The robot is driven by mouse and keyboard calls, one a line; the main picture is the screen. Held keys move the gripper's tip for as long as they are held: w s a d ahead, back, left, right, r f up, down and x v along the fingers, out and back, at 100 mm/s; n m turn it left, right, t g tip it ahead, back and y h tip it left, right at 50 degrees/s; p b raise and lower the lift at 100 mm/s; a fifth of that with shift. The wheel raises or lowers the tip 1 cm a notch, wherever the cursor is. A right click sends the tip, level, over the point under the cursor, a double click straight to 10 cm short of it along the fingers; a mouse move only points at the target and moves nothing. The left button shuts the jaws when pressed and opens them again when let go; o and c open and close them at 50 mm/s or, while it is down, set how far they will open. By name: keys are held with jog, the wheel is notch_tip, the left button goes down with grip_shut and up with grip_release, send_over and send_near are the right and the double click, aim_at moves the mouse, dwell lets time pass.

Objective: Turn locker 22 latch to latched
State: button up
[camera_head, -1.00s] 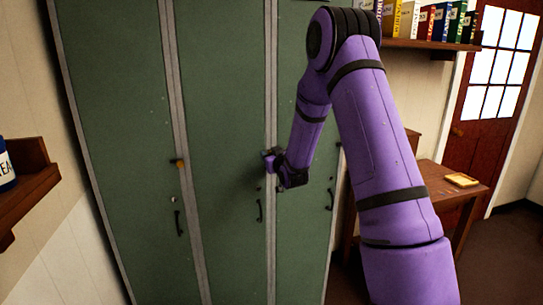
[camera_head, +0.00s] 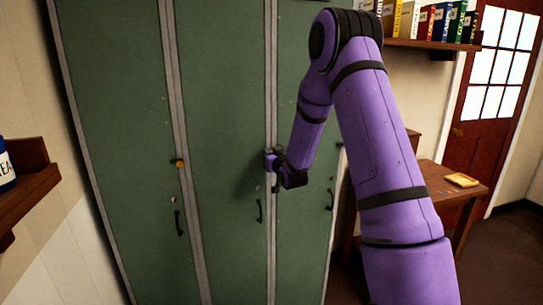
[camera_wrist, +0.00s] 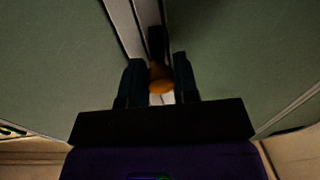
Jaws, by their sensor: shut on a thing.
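In the wrist view, my gripper (camera_wrist: 158,66) has its two dark fingers on either side of the orange knob (camera_wrist: 161,82) of a latch with a dark lever (camera_wrist: 156,42). The fingers are shut on the knob. In the head view, my gripper (camera_head: 270,161) is at the seam between the middle and right green lockers, and it hides the latch there. No locker number is readable, so I cannot tell from the frames which locker is 22.
Another latch with an orange knob (camera_head: 180,164) sits at the left seam. Dark door handles (camera_head: 259,210) hang below latch height. A wooden shelf (camera_head: 28,190) is at left. A wooden table (camera_head: 450,190) and a bookshelf (camera_head: 425,44) are at right.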

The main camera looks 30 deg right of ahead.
jog(key=m, duration=0.4)
jog(key=shift+f+m, duration=0.1)
jog(key=shift+m, duration=0.2)
jog(key=m, duration=0.3)
jog(key=shift+m+h, duration=0.4)
jog(key=m, duration=0.4)
jog(key=shift+m+h, duration=0.3)
jog(key=shift+m, duration=0.1)
jog(key=shift+m+h, duration=0.3)
jog(key=shift+m, duration=1.7)
jog(key=shift+a, duration=0.1)
jog(key=o, duration=0.9)
jog(key=shift+o, duration=0.2)
jog(key=shift+s, duration=0.1)
jog(key=v, duration=1)
jog(key=shift+s+f, duration=0.25)
